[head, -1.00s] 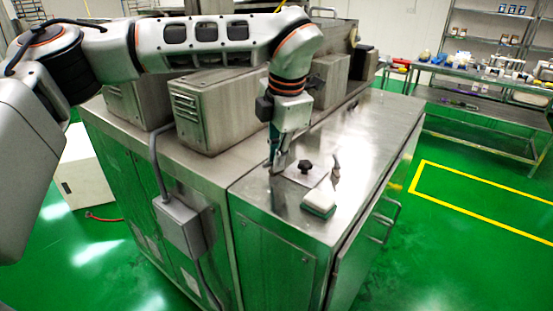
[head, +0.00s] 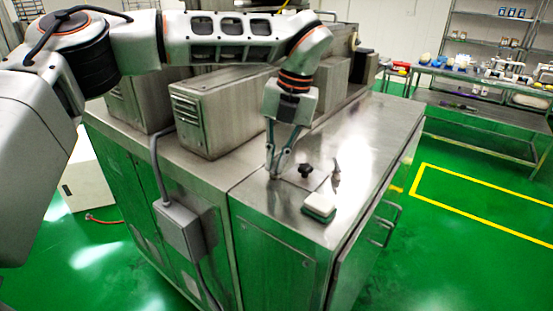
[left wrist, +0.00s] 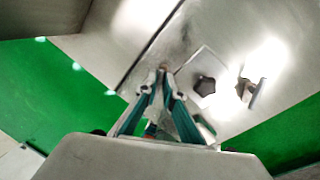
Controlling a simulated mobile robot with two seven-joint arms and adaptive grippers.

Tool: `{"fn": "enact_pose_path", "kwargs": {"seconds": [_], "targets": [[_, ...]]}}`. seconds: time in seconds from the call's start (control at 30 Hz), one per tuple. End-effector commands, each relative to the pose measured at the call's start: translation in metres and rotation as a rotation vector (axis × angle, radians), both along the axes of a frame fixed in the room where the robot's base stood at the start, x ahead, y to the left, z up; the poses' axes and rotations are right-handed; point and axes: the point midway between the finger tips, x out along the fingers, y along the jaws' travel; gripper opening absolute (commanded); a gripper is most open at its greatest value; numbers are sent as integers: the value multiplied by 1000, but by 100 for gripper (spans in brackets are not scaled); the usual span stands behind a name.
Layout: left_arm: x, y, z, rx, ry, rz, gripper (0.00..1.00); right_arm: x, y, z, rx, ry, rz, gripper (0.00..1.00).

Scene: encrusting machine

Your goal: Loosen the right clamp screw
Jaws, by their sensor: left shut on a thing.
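My left gripper (head: 273,176) points down at the steel machine top. Its fingertips, which also show in the left wrist view (left wrist: 161,74), are close together on a small part that they mostly hide, beside the left edge of a flat metal plate (head: 301,180). I cannot tell from its shape whether that part is the right clamp screw. A black star-shaped knob (head: 305,169) stands on the plate, right of the fingers and apart from them; it also shows in the left wrist view (left wrist: 206,85). My right gripper is not in view.
A small upright metal part (head: 336,172) stands right of the plate. A white and green block (head: 319,207) lies near the front edge. A louvred steel housing (head: 212,112) rises behind left. The steel top (head: 375,125) is clear toward the back right.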

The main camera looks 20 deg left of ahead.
Motion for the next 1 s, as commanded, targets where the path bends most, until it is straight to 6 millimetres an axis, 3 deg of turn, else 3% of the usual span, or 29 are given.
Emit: {"fn": "enact_pose_path", "kwargs": {"seconds": [0.4, 0.97, 1.0], "targets": [[2, 2, 2, 0, -4, 196, 0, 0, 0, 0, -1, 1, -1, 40], [1, 2, 2, -1, -4, 225, 0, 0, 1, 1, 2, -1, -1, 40], [1, 2, 2, -1, -4, 225, 13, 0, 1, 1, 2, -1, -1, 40]]}}
